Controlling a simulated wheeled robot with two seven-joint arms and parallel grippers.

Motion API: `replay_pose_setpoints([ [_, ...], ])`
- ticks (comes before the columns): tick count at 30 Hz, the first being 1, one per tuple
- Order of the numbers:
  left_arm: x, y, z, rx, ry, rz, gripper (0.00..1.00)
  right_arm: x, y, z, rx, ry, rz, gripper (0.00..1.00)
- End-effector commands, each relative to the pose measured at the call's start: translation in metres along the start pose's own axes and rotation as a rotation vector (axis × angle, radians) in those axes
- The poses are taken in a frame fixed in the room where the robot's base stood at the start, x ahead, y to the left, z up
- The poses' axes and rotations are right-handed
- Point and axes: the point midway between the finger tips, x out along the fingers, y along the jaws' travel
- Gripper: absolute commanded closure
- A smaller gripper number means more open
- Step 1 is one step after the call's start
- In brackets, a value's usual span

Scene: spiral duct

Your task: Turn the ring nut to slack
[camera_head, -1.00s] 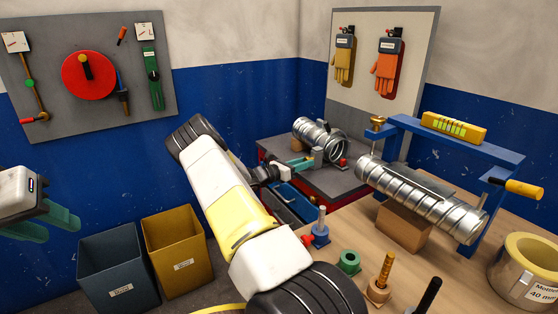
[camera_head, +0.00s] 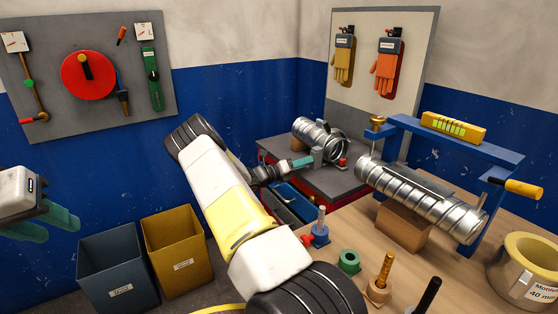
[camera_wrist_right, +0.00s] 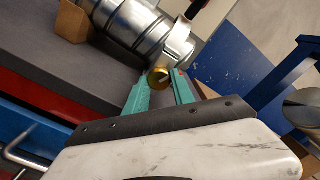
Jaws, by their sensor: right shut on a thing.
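A short silver duct (camera_head: 312,132) with a clamp ring lies on the grey-topped cabinet at the back; it fills the top of the right wrist view (camera_wrist_right: 130,28). A brass nut (camera_wrist_right: 158,77) sits at the ring's lower edge, between the tips of my right gripper's green fingers (camera_wrist_right: 160,90). My right gripper (camera_head: 303,162) is shut on this nut beside the duct. In the head view the nut is too small or hidden to make out. My left gripper (camera_head: 48,221) hangs at the far left, its green fingers apart and empty.
A long spiral duct (camera_head: 420,197) lies on a block on the wooden bench, under a blue frame (camera_head: 440,138) with a brass knob. A tape roll (camera_head: 527,270) and several small upright parts stand on the bench. Two bins (camera_head: 178,248) stand on the floor at left.

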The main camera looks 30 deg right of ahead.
Motion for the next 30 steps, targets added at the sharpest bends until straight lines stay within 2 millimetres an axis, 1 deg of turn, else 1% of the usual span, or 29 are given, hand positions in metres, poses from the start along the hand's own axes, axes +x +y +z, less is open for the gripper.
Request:
replay_pose_setpoints([
  [13, 0.000, 0.000, 0.000, 0.000, 0.000, 0.000, 0.64, -0.001, 0.002, -0.001, -0.009, 0.002, 0.004, 1.00],
  [14, 0.000, 0.000, 0.000, 0.000, 0.000, 0.000, 0.64, -0.001, 0.002, -0.001, -0.009, 0.002, 0.004, 0.64],
  [15, 0.000, 0.000, 0.000, 0.000, 0.000, 0.000, 0.64, -0.001, 0.002, -0.001, -0.009, 0.002, 0.004, 0.56],
  [16, 0.000, 0.000, 0.000, 0.000, 0.000, 0.000, 0.64, -0.001, 0.001, -0.001, -0.009, 0.002, 0.003, 0.51],
  [17, 0.000, 0.000, 0.000, 0.000, 0.000, 0.000, 0.64, -0.001, 0.001, -0.001, -0.009, 0.002, 0.003, 0.48],
  [25, 0.000, 0.000, 0.000, 0.000, 0.000, 0.000, 0.64, -0.003, 0.001, 0.000, -0.008, 0.000, 0.002, 0.48],
  [28, 0.000, 0.000, 0.000, 0.000, 0.000, 0.000, 0.64, -0.013, 0.001, 0.001, -0.008, -0.002, 0.003, 0.48],
  [30, 0.000, 0.000, 0.000, 0.000, 0.000, 0.000, 0.64, -0.024, 0.001, 0.000, -0.009, -0.001, 0.004, 0.48],
])
